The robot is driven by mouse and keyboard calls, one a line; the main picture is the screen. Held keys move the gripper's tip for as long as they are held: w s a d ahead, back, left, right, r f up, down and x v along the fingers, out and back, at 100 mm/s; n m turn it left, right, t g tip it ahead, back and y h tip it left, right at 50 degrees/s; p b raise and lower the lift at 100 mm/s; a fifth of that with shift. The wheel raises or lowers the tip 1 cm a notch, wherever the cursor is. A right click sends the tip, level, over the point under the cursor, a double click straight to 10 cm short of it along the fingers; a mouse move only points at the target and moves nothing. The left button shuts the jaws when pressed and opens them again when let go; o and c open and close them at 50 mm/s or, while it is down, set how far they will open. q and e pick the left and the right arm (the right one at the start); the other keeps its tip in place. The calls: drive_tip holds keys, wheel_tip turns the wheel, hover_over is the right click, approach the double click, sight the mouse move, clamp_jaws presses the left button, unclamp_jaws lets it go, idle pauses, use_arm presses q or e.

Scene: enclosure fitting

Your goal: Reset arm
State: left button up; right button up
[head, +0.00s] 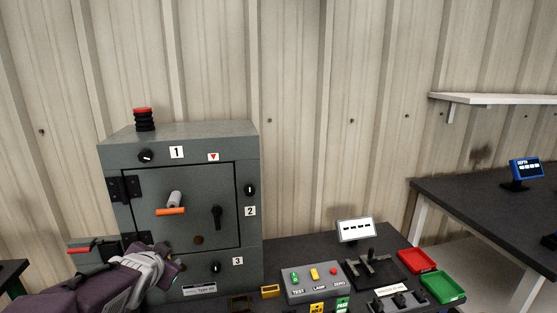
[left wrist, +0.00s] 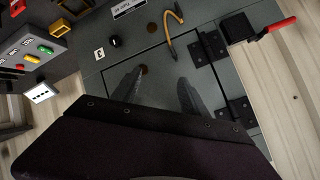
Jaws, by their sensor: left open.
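My left arm enters the head view from the lower left, with its gripper end (head: 163,270) in front of the lower left of the grey enclosure (head: 185,133). The fingertips are hard to make out there. In the left wrist view the two dark fingers (left wrist: 158,88) are spread apart with nothing held between them. The closed enclosure door (left wrist: 160,68) lies beyond them. The door carries a grey-and-orange handle (head: 171,211) and a black latch (head: 217,216). My right gripper is in neither view.
A red-handled lever (left wrist: 277,27) sticks out at the enclosure's hinge side. A red-topped stack light (head: 144,119) stands on top. To the right are a button box (head: 312,282), a white display (head: 355,230), a red tray (head: 417,261) and a green tray (head: 443,287).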

use_arm(q)
drive_tip(key=s+d+f+n+g+h, duration=0.2)
drive_tip(key=s+d+f+g, duration=0.3)
drive_tip(key=s+f, duration=0.45)
drive_tip(key=s+d+f+n+g+h, duration=0.1)
drive_tip(key=s+d+f+n+g, duration=0.1)
drive_tip(key=s+d+f+g, duration=0.55)
drive_tip(key=s+r+t+p, duration=0.2)
drive_tip(key=s+r+p, duration=0.1)
drive_tip(key=r+p, duration=0.8)
drive_tip(key=p, duration=0.3)
drive_tip(key=shift+s+a+r+n+t+p, duration=0.15)
drive_tip(key=shift+s+r+n+t+p, duration=0.1)
drive_tip(key=shift+r+n+t+p, duration=0.1)
clamp_jaws()
